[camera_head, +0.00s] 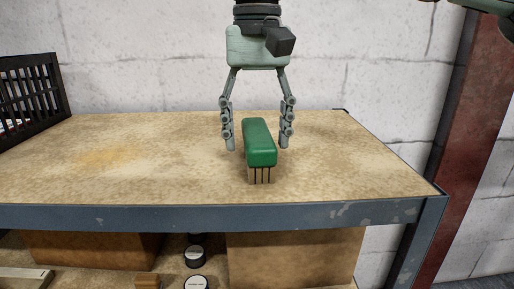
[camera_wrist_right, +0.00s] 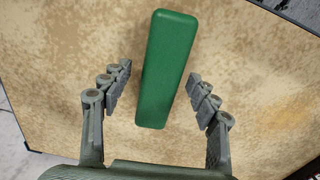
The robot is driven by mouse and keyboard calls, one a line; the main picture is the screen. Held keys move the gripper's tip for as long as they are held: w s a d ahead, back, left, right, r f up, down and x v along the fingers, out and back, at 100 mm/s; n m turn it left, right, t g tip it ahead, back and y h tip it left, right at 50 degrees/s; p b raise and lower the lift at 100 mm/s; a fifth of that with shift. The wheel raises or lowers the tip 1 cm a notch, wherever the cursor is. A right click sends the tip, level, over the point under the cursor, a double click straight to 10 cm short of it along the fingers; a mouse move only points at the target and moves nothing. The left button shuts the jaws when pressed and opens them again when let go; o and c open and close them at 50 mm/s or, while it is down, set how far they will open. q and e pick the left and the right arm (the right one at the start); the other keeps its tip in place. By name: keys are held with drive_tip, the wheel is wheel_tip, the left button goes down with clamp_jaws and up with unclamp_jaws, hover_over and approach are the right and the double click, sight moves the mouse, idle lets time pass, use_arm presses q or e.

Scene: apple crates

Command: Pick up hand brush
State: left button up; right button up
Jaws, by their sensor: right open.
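The hand brush (camera_head: 260,143) has a green block handle and pale bristles with dark gaps below it. It stands bristles down on the worktop, near the front edge. My right gripper (camera_head: 258,143) is open, pointing down, with one finger on each side of the brush. In the right wrist view the green handle (camera_wrist_right: 168,68) lies between the two open fingers (camera_wrist_right: 164,92), with a gap on each side, and reaches beyond the fingertips. No contact shows. My left gripper is not in view.
The worktop (camera_head: 130,160) has a blue-grey metal front edge and is bare around the brush. A dark slatted crate (camera_head: 30,100) stands at the far left. Cardboard boxes (camera_head: 290,262) and dark round items (camera_head: 195,256) sit on the shelf below. A white block wall is behind.

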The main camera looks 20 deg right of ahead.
sight(253, 130)
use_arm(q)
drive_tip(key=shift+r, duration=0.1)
use_arm(e)
drive_tip(key=shift+c, duration=0.4)
drive_tip(key=c, duration=1.2)
drive_tip(key=shift+r, duration=0.4)
drive_tip(key=r, duration=0.2)
drive_tip(key=r+p, duration=0.1)
drive_tip(key=shift+w+a+r, duration=0.1)
drive_tip(key=shift+a+r, duration=0.2)
drive_tip(key=shift+r, duration=0.05)
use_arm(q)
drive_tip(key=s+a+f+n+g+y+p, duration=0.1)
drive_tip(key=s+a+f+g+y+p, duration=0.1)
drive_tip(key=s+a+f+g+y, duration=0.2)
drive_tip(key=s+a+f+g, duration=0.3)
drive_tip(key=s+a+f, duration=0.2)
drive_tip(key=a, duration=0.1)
use_arm(e)
drive_tip(key=w+a+r, duration=0.1)
drive_tip(key=a+r, duration=0.1)
drive_tip(key=a, duration=0.1)
drive_tip(key=w+a+r, duration=0.1)
drive_tip(key=a+r, duration=0.1)
drive_tip(key=a, duration=0.2)
drive_tip(key=w+a+r, duration=0.1)
drive_tip(key=a+r, duration=0.1)
drive_tip(key=a, duration=0.1)
drive_tip(key=shift+a+r, duration=0.2)
drive_tip(key=shift+a, duration=0.15)
